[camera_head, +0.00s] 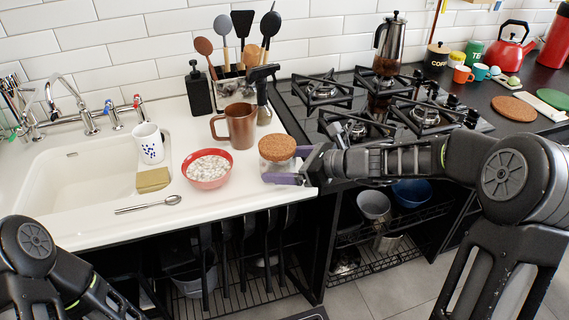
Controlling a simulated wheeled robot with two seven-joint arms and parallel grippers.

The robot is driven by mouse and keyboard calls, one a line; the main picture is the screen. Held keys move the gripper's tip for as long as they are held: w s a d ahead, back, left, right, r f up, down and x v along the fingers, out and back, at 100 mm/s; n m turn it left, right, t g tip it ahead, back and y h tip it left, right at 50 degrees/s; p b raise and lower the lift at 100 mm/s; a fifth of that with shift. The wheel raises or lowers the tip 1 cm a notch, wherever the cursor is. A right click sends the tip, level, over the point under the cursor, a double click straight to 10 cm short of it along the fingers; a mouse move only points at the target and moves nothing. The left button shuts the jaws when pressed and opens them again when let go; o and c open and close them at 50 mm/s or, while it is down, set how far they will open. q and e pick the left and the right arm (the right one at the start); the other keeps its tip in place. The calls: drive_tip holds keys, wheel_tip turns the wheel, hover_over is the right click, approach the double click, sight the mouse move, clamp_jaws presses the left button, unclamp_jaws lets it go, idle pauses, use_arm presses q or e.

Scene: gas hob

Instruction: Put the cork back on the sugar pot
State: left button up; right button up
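The sugar pot (270,166) is a small pale pot on the white counter near its right front edge. The cork (277,147), a round brown disc, shows at the pot's mouth; I cannot tell whether it is fully seated. My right gripper (293,165) reaches in from the right at the pot. Its purple fingers are apart, one in front of the pot and one at its far right side beside the cork. I cannot tell whether they press on the pot. My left arm shows at the lower left, but its gripper is not in view.
A red bowl (207,182) of white pieces stands left of the pot, with a brown mug (240,126) and spray bottle (263,97) behind. A spoon (148,205), sponge (152,179) and spotted cup (149,143) are further left. The hob (358,98) is behind my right arm.

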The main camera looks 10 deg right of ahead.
drive_tip(key=shift+o, duration=1.4)
drive_tip(key=shift+r, duration=0.1)
drive_tip(key=shift+r, duration=0.2)
drive_tip(key=p+v, duration=0.2)
drive_tip(key=v, duration=1)
